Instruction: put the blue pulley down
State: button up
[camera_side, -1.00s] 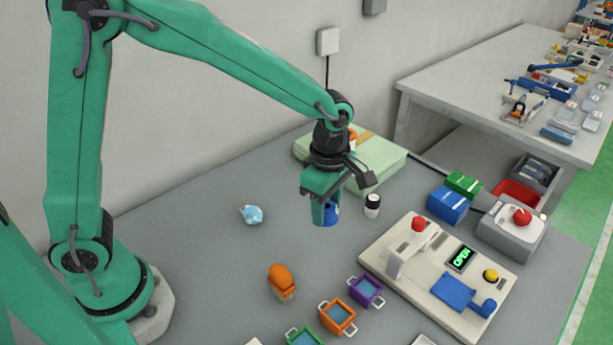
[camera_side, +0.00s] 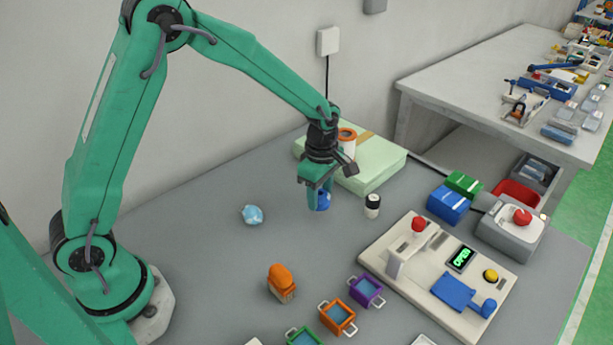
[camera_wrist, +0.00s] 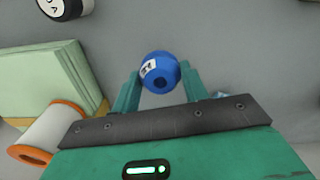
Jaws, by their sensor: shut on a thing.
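In the side view the pulley (camera_side: 323,201) shows as a blue patch low between the fingers of my gripper (camera_side: 319,200), partly hidden by the near finger. My gripper is shut on it and points down over the grey table (camera_side: 215,255). I cannot tell whether the pulley touches the table.
A small black-and-white jar (camera_side: 372,206) stands close to the right. A pale green stack (camera_side: 380,170) with an orange-rimmed white spool (camera_side: 347,140) lies behind. A light-blue lump (camera_side: 252,215) is to the left. An orange-topped object (camera_side: 281,282) and small trays (camera_side: 338,317) stand in front.

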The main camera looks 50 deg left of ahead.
aim_at(319, 217)
jog(key=shift+f, duration=2)
jog(key=shift+f, duration=0.15)
jog(key=o, duration=1)
notch_tip(319, 217, up, 12)
jog(key=shift+r, duration=0.2)
jog(key=shift+s+r, duration=0.1)
